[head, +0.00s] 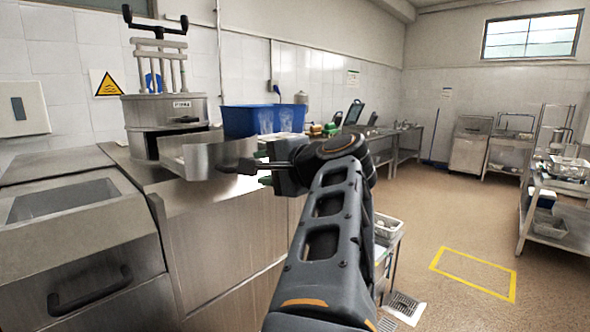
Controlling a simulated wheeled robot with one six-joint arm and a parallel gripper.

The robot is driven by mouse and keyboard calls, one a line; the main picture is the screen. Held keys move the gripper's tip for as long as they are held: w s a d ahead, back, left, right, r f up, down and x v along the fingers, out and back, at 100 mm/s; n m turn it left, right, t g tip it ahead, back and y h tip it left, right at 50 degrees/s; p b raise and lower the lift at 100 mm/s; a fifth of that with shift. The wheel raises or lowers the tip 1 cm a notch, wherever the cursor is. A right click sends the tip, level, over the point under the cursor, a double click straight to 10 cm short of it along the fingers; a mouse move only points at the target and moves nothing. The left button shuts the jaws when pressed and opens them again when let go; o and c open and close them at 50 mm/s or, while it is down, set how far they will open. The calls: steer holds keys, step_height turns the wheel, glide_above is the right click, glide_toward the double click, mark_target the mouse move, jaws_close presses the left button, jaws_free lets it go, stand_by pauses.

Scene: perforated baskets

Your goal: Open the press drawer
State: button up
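The press (166,113) is a round metal machine with a black handle on top, standing on the steel counter at the left. Its metal drawer (198,150) projects out of the press body toward the right, so it stands at least partly open. My gripper (240,167) is at the front end of the drawer, with its dark fingers reaching left against or just in front of it. The fingertips are small and overlap the drawer front, so I cannot tell whether they are closed on a handle.
A blue bin (262,120) with clear containers stands behind the drawer on the counter. A lidded steel unit with a black handle (90,290) is at the near left. A cart with baskets (388,228) is right of my arm.

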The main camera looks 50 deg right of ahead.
steer(key=v, duration=0.9)
steer(key=shift+s+b, duration=0.25)
steer(key=shift+b, duration=0.15)
steer(key=w+a+f+n+g+y, duration=0.1)
steer(key=w+a+f+n+g, duration=0.15)
steer(key=f, duration=0.45)
steer(key=w+a+f+n+g+y, duration=0.1)
steer(key=w+a+f+n+g, duration=0.2)
steer(key=f, duration=0.5)
steer(key=w+a+f+n+g+y, duration=0.1)
steer(key=w+a+f+g+y, duration=0.2)
steer(key=f, duration=0.4)
steer(key=s+a+f+n+g+h+p, duration=0.1)
steer(key=a+f+n+g+h, duration=0.2)
steer(key=a+f+n, duration=0.9)
step_height(320, 180, down, 3)
steer(key=shift+s+r+h, duration=0.15)
steer(key=shift+s+h, duration=0.25)
steer(key=shift+h, duration=0.2)
steer(key=shift+g, duration=0.25)
